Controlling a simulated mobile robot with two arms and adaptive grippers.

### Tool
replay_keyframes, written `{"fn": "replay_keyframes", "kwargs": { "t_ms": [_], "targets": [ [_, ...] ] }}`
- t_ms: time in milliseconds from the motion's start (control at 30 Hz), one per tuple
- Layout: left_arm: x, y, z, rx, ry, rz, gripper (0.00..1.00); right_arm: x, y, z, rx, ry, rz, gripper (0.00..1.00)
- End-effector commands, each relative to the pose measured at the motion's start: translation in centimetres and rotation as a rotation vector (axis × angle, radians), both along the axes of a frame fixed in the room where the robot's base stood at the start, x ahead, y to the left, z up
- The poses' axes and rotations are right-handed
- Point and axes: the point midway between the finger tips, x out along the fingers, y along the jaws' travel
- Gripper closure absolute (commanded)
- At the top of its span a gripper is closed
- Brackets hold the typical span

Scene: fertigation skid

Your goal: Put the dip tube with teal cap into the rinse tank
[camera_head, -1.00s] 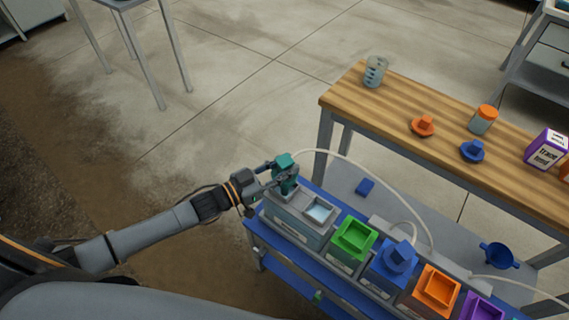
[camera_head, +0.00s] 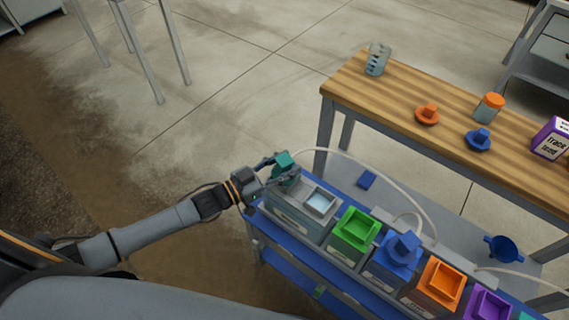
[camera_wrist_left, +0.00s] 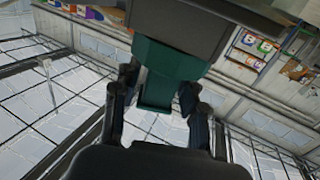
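The dip tube's teal cap (camera_head: 284,161) is at the left end of the skid, above the left part of a grey tank (camera_head: 292,222). This tank has a square opening (camera_head: 319,203) with a pale, water-like surface; I take it as the rinse tank, but its label is unreadable. My left gripper (camera_head: 284,174) is at the cap, its fingers on either side of the teal body. In the left wrist view the teal body (camera_wrist_left: 158,85) sits between the fingers, which look closed on it. The tube's lower end is hidden. My right gripper is not in view.
Green (camera_head: 355,232), blue (camera_head: 398,255), orange (camera_head: 441,284) and purple (camera_head: 487,306) containers follow along the blue skid. A pale hose arcs behind them. A wooden bench (camera_head: 440,90) holding a beaker (camera_head: 378,60) stands behind. Floor left of the skid is clear.

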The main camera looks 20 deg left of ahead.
Motion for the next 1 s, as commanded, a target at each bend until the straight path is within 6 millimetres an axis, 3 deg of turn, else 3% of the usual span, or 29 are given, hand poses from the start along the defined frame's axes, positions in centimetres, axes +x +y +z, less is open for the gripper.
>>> {"fn": "replay_keyframes", "kwargs": {
  "t_ms": [433, 800, 1000],
  "targets": [
    [-0.7, 0.6, -0.1, 0.001, 0.003, 0.001, 0.47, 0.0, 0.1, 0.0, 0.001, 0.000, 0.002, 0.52],
    [-6.4, 5.3, -0.2, 0.002, 0.006, 0.000, 0.47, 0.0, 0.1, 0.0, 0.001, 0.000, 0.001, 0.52],
    [-8.5, 7.1, -0.1, 0.000, 0.004, 0.000, 0.47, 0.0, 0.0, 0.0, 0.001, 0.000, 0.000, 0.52]
  ]
}}
